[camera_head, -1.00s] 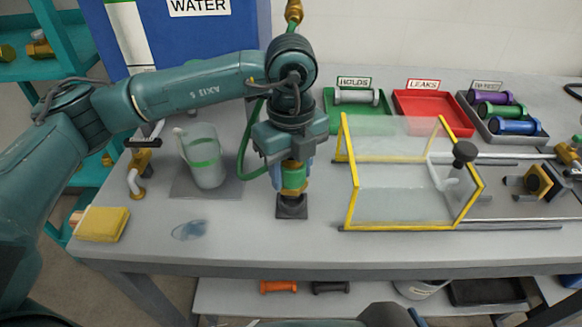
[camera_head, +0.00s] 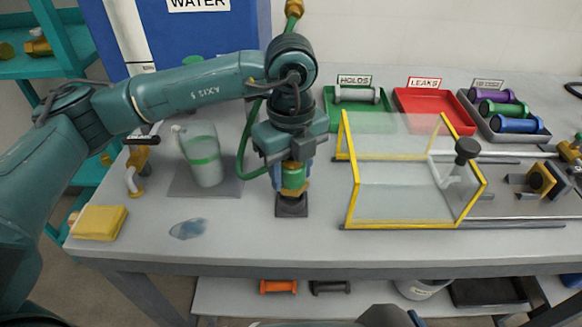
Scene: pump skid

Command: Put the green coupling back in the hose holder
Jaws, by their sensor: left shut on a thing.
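The green coupling (camera_head: 293,177), with a brass collar at its lower end, is upright in my left gripper (camera_head: 292,172). The gripper points straight down and is shut on it. A green hose (camera_head: 243,146) runs from near the gripper, curving down and up toward the brass fitting at the back. The small dark hose holder (camera_head: 291,207) stands on the bench directly under the coupling. The coupling's lower end is at the holder's top; I cannot tell how deep it sits. My right gripper is not in view.
A jug (camera_head: 203,158) stands on a grey mat to the left, beside a yellow sponge (camera_head: 99,223) and a small puddle (camera_head: 188,229). A yellow-framed clear guard (camera_head: 352,205) stands close on the right. Green (camera_head: 335,123), red (camera_head: 402,103) and grey trays lie behind.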

